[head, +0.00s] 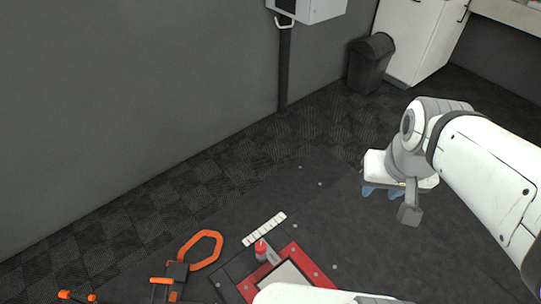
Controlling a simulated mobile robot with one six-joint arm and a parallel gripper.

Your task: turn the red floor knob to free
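The red floor knob (261,250) is a small red piece on the floor, at the upper left corner of a red-bordered plate. A grey piece (271,256) is right beside it; its markings are too small to read. My gripper (381,192) hangs above the dark floor, up and to the right of the knob and well apart from it. Its two bluish fingertips point down with a gap between them, and nothing shows in the gap. Which setting the knob is at cannot be told.
The red-bordered plate (316,272) is partly covered by a white part in front. A white segmented strip (264,229) lies behind the knob. An orange hexagonal loop (218,239) is to its left. A dark bin (370,62) stands by the wall. The floor between knob and gripper is clear.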

